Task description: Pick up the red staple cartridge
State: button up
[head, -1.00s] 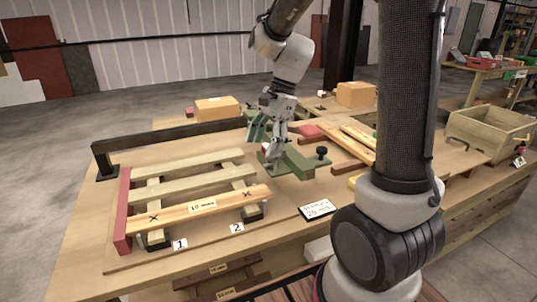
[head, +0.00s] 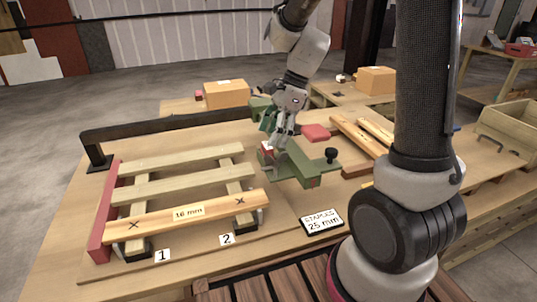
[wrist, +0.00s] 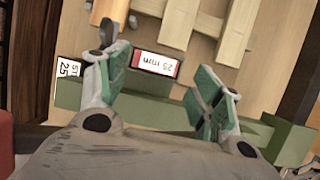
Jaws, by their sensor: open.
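The red staple cartridge (wrist: 156,64), with a white face reading 25 mm, shows in the wrist view just beyond and between my fingertips. In the head view its small red and white end (head: 267,148) shows at the left part of the green fixture (head: 318,172), partly hidden by my fingers. My gripper (head: 277,138) is above the fixture. In the wrist view my gripper (wrist: 161,75) is open, its green-padded fingers apart on either side of the cartridge. I cannot tell whether a finger touches it.
A wooden pallet frame (head: 180,187) marked 16 mm lies to the left. A red block (head: 315,132) and planks (head: 357,135) lie behind right. A black rail (head: 180,127) runs along the back.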

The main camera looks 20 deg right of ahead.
jog(key=x, duration=0.3)
jog(key=shift+s+a+f, duration=0.1)
jog(key=shift+s+f, duration=0.1)
jog(key=shift+f, duration=0.1)
jog(key=shift+c, duration=0.2)
jog(key=c, duration=1.1)
